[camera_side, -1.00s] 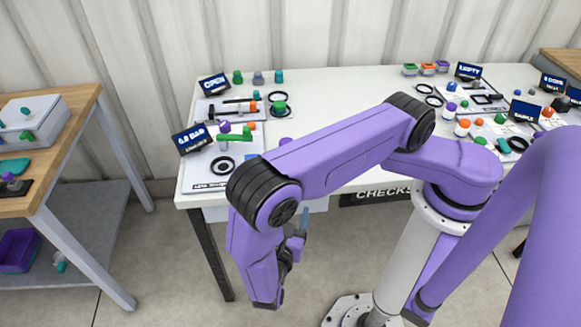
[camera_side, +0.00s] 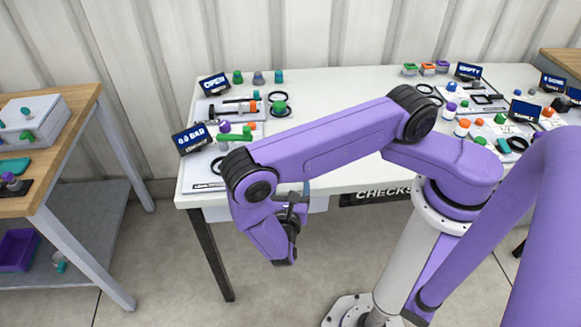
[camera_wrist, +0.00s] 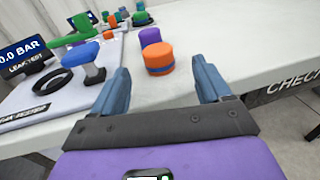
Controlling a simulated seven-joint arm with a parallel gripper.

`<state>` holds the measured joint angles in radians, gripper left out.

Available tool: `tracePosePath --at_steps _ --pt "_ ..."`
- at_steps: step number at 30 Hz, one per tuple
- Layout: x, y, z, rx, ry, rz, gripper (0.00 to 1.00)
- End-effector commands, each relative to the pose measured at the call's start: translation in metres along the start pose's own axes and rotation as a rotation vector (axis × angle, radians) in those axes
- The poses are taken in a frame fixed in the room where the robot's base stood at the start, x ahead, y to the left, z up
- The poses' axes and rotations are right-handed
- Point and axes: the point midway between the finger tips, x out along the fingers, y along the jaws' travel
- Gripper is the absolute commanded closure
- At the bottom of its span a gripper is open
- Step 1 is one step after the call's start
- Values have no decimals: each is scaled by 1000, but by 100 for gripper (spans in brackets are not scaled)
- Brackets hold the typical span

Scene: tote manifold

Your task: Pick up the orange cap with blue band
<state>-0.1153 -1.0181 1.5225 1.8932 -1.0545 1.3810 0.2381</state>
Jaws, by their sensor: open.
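The orange cap with a blue band (camera_wrist: 158,58) stands upright on the white table in the wrist view. It lies ahead of my gripper (camera_wrist: 160,67), between the lines of the two blue-grey fingers in the picture. The fingers are apart with nothing between them that I can see touching. In the side view my gripper (camera_side: 301,196) is at the table's front edge, partly hidden by my arm. I cannot make out this cap there; my arm covers that part of the table.
A purple cap (camera_wrist: 150,37) stands close behind the orange one. A blue-topped valve (camera_wrist: 83,56) and a black ring (camera_wrist: 61,80) are on the left board, beside the 0.0 BAR display (camera_wrist: 25,58). The table to the right of the cap is clear.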

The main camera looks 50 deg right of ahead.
Motion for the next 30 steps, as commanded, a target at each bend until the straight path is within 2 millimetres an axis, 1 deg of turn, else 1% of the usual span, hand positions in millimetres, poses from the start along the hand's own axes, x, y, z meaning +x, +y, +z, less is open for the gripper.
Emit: tracePosePath --at_steps 1,7,12,16,20,26,29,30 --pt "5 0 0 -1 -1 -1 23" --pt "16 0 1 0 -1 -1 23" --pt "40 2 2 0 0 -4 23" --pt "55 3 2 -1 -1 -4 23" --pt "61 3 2 -1 -1 0 23" --pt "62 3 2 0 -1 0 23" --pt "61 3 2 0 -1 0 52" --pt "61 3 2 0 0 1 65"
